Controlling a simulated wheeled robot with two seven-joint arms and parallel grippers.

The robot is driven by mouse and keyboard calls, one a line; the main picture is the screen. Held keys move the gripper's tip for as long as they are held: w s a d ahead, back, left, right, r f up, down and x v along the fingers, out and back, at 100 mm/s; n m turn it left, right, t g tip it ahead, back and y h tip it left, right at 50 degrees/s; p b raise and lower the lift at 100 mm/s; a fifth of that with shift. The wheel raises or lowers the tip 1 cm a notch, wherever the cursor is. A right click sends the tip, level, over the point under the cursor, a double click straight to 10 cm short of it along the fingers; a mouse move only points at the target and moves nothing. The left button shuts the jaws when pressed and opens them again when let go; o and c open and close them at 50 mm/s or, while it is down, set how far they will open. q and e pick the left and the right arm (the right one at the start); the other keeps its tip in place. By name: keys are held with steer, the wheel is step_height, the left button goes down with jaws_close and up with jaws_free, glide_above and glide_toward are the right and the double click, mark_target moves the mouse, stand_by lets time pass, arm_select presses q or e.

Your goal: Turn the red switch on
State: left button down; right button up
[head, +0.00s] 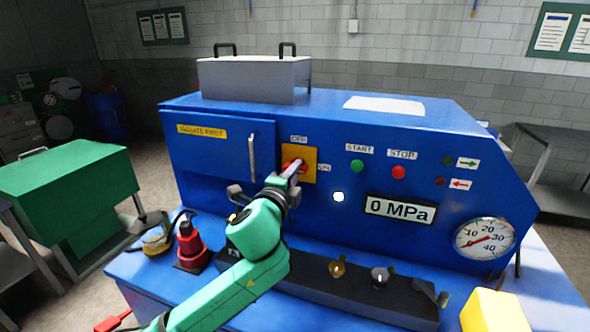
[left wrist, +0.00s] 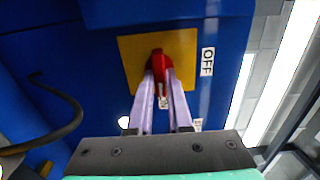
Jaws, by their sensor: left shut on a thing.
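The red switch (head: 303,166) sits on a yellow plate (head: 311,155) on the front of the blue machine. An OFF label is above the plate and an ON label is at its right. My left gripper (head: 292,172) is at the switch, shut on its red handle. In the left wrist view the red handle (left wrist: 158,63) is between the two fingers (left wrist: 161,82), in front of the yellow plate (left wrist: 128,58). The fingers hide part of the handle, and I cannot tell exactly which label it points to. My right gripper is not in view.
Green START (head: 357,166) and red STOP (head: 399,172) buttons are right of the switch. A display reads 0 MPa (head: 400,209), with a gauge (head: 484,238) beyond it. A door handle (head: 252,158) sticks out at the left. A red plug-like item (head: 191,245) stands on the bench.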

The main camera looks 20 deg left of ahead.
arm_select(q)
steer(key=shift+f, duration=0.1)
steer(key=c, duration=0.8)
jaws_free()
steer(key=shift+c, duration=0.2)
steer(key=shift+s, duration=0.1)
steer(key=s+p, duration=0.2)
steer(key=s, duration=1.2)
steer(key=shift+s+a+p, duration=0.25)
steer(key=shift+a+p, duration=0.15)
steer(key=shift+a, duration=0.05)
